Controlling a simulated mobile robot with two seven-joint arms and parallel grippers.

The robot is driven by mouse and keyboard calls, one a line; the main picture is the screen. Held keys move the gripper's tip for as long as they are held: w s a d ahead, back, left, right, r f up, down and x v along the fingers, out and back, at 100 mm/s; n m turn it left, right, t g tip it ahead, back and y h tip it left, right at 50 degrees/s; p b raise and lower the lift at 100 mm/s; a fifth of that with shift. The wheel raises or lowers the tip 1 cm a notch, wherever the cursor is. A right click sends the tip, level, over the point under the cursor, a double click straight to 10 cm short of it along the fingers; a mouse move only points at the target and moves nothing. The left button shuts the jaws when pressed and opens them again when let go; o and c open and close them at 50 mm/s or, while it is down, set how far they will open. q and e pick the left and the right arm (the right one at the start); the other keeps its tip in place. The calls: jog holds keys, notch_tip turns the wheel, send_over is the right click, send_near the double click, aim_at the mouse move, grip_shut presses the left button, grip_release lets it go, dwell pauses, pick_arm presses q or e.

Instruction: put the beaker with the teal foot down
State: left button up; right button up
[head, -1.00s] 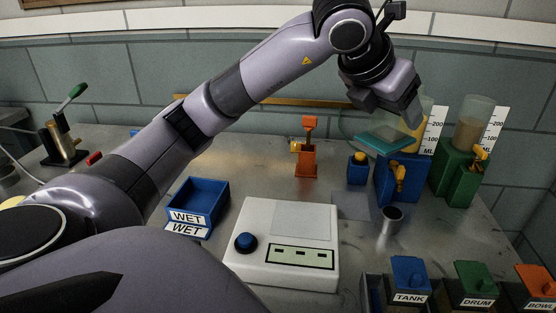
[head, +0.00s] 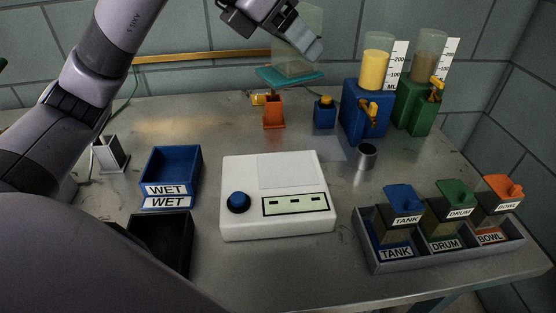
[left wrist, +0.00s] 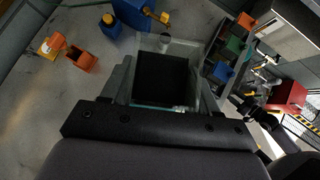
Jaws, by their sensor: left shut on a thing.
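The clear beaker (head: 297,50) with the flat teal foot (head: 290,77) is in the air near the back wall in the head view. My left gripper (head: 306,40) is shut on it and holds it roughly upright. The teal foot appears above the orange stand (head: 273,113), clear of the table. In the left wrist view the beaker (left wrist: 185,47) sits between the two fingers (left wrist: 165,85), with a thin teal edge below.
A white device (head: 278,222) with a blue knob stands mid-table. Blue tank (head: 365,112) and green tank (head: 415,105) stand at back right, near a metal cup (head: 366,157). Blue WET bin (head: 171,170) is left; a labelled tray (head: 450,258) is front right. Table between is partly bare.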

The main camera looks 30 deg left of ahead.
pick_arm(q)
jog(key=shift+f+b, duration=1.1)
jog(key=shift+f, duration=8.6)
jog(key=shift+f, duration=0.15)
jog(key=o, duration=1.3)
